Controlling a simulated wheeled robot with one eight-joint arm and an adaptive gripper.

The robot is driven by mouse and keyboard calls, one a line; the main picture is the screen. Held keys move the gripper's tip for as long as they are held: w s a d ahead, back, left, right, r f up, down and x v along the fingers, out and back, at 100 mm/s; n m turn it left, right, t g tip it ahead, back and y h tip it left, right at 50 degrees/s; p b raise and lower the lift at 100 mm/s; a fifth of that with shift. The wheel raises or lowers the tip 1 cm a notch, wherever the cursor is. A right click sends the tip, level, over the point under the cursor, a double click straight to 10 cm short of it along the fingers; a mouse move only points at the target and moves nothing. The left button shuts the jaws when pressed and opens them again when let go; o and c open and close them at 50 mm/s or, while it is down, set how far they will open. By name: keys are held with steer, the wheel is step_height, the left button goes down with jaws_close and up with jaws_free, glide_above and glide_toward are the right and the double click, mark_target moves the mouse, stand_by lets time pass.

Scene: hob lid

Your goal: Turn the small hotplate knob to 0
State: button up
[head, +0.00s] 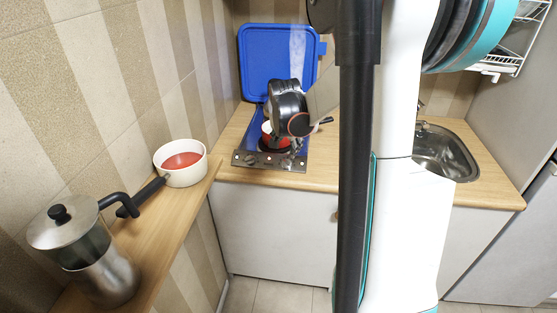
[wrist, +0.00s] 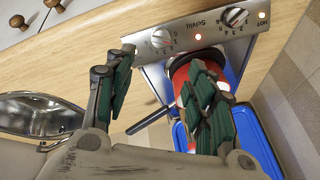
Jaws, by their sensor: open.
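A metal control panel (head: 269,161) runs along the front of the hob. It carries two round knobs, seen upside down in the wrist view: one knob (wrist: 161,38) at the middle, another (wrist: 235,17) at the right. I cannot tell which is the small hotplate's, nor read their settings. My gripper (wrist: 162,58) is open and empty, its fingertips at either side below the middle knob, apparently apart from it. A red pot (wrist: 193,62) stands on the hob behind the panel.
The blue hob lid (head: 277,62) stands raised against the wall. A sink (head: 440,150) is to the right. The counter front (wrist: 70,60) is clear.

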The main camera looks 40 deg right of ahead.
mark_target(287, 161)
steer(key=b+x, duration=0.3)
steer(key=x, duration=0.9)
steer(key=shift+w+d+f+b, duration=0.15)
steer(key=shift+w+f+b, duration=0.05)
steer(key=shift+f+b, duration=0.15)
steer(key=c, duration=1.1)
